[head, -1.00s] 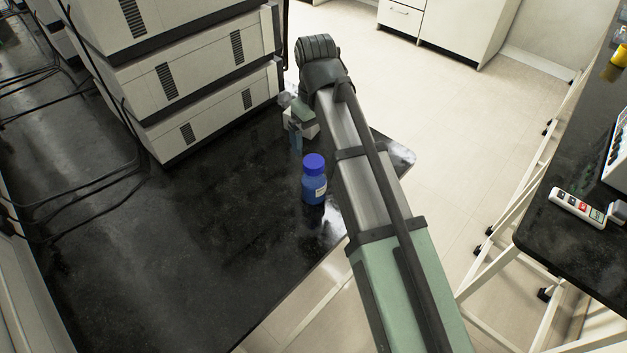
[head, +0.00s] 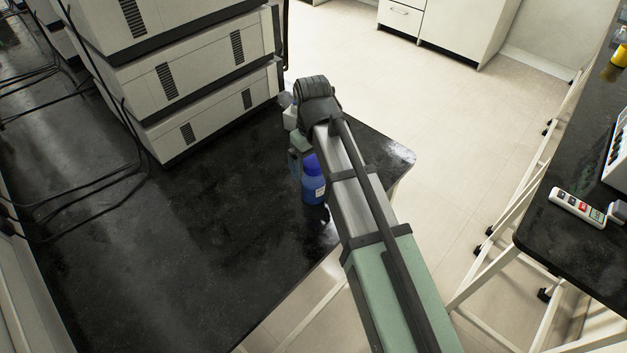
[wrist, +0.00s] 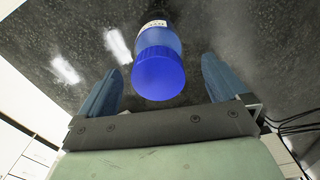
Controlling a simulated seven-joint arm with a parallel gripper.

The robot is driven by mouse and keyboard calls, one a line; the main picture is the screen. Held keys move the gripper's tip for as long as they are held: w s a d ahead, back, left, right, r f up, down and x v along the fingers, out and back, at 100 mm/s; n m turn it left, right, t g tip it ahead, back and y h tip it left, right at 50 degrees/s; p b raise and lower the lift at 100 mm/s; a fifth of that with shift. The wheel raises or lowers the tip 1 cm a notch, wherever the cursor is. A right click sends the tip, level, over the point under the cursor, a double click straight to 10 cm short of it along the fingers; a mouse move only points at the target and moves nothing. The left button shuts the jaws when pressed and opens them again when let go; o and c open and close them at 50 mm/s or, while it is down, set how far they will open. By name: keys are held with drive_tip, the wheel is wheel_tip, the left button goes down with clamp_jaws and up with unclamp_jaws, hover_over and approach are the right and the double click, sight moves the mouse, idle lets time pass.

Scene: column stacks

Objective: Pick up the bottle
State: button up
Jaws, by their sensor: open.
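The bottle (head: 313,186) is blue with a bright blue cap and a small white label. It stands upright on the black bench top near its front right edge. In the wrist view the bottle (wrist: 158,65) lies between the two blue fingers, with its cap nearest the camera. My gripper (head: 298,168) is at the bottle's far left side in the head view, partly hidden behind the arm and bottle. In the wrist view my gripper (wrist: 160,88) is open, with a gap on each side of the cap.
A stack of white instrument units (head: 190,75) stands on the black bench (head: 180,250) behind and left. Black cables (head: 75,190) lie at the left. Another dark bench (head: 575,235) is at the right. The bench left of the bottle is clear.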

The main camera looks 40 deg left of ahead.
sight(314, 179)
drive_tip(key=shift+d+f, duration=0.2)
drive_tip(key=shift+f, duration=2.3)
drive_tip(key=shift+c, duration=0.2)
drive_tip(key=c, duration=1.4)
